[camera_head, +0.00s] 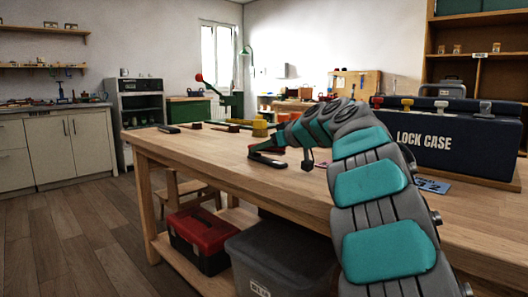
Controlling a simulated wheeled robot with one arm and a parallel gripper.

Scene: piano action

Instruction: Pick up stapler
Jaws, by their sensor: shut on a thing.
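My arm reaches in from the lower right and over the workbench (230,157). My gripper (272,150) is small and partly hidden by my own wrist, low over the bench top near its front edge. It is shut on a dark, low, long thing with some red by it, which looks like the stapler (264,158). I cannot tell whether the stapler touches the bench top or is just above it.
A yellow-tufted thing (260,128) stands just behind my gripper. A dark flat thing (168,129) and a red-brown block (195,126) lie farther left. A navy lock case (446,142) fills the right. A red toolbox (198,238) and grey bin (280,258) are below.

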